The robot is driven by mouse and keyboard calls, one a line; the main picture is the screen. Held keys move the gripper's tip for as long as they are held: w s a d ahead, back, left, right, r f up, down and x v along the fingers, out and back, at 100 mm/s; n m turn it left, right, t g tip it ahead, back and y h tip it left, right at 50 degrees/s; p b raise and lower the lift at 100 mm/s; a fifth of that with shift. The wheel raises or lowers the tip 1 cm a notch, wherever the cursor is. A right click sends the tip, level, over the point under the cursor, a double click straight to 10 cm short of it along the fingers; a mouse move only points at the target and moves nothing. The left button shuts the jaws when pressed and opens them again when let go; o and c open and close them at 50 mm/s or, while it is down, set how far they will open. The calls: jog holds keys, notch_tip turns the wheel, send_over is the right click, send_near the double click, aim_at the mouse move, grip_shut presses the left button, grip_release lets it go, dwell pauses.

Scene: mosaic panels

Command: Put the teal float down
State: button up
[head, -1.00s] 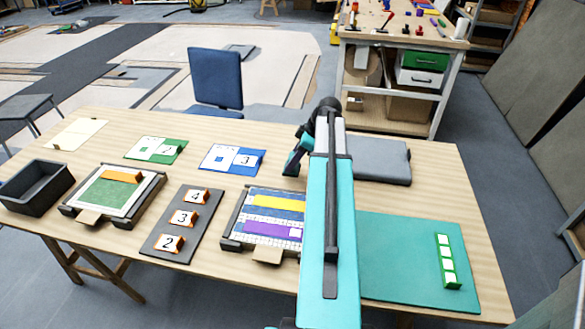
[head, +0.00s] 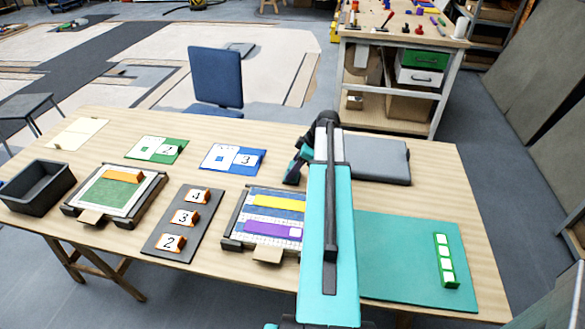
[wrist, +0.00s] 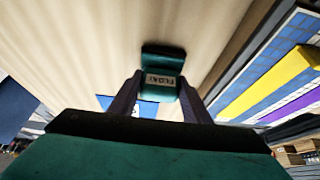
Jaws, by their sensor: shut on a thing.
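The teal float (wrist: 163,58) is a small teal block with a pale label, seen in the wrist view. My gripper (wrist: 160,88) is shut on it, with one dark finger at each side. Bare wood tabletop shows around and beyond the float; I cannot tell whether it touches the table. In the head view my own arm stands in front of the table's right half, and I cannot clearly tell the float from my gripper there.
The framed panel with yellow and purple strips (head: 272,202) lies left of my arm; a blue card (head: 219,160) is beyond it. A grey slab (head: 381,166) and teal mat (head: 400,250) with a green strip (head: 446,262) lie right. Bare wood (head: 265,135) shows behind the cards.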

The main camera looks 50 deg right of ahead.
jog(key=shift+f, duration=0.2)
jog(key=o, duration=1.4)
jog(key=shift+r, duration=0.2)
jog(key=shift+b+v, duration=1.65)
jog(key=shift+v, duration=4.35)
